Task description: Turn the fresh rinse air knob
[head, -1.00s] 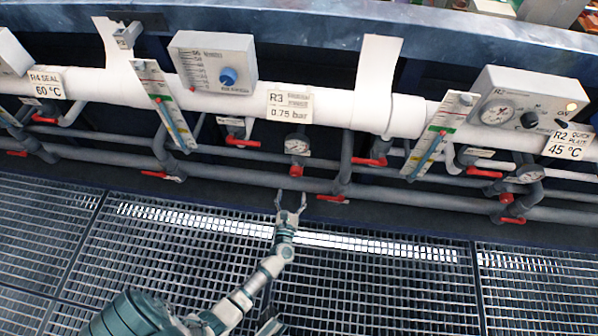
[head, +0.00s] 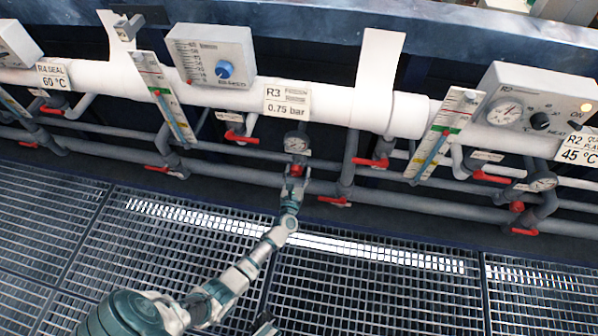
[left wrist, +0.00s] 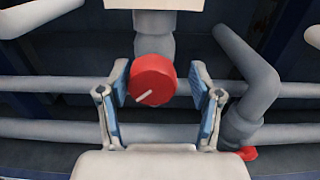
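A round red knob (left wrist: 155,80) with a white pointer line sits below a small round gauge (head: 296,142), under the R3 label (head: 288,100) reading 0.75 bar. The line points to the lower left in the left wrist view. The red knob also shows in the head view (head: 296,170), partly hidden by my gripper. My left gripper (head: 293,178) is open, with one blue-padded finger on each side of the knob. In the left wrist view (left wrist: 160,90) gaps show between the knob and both fingers. My right gripper cannot be made out.
A grey box with a blue knob (head: 224,69) is mounted on the white pipe at upper left. Red valve handles (head: 373,163) stick out from grey pipes on both sides. A bent grey pipe (left wrist: 250,90) stands right of the gripper. Metal grating (head: 370,290) covers the floor.

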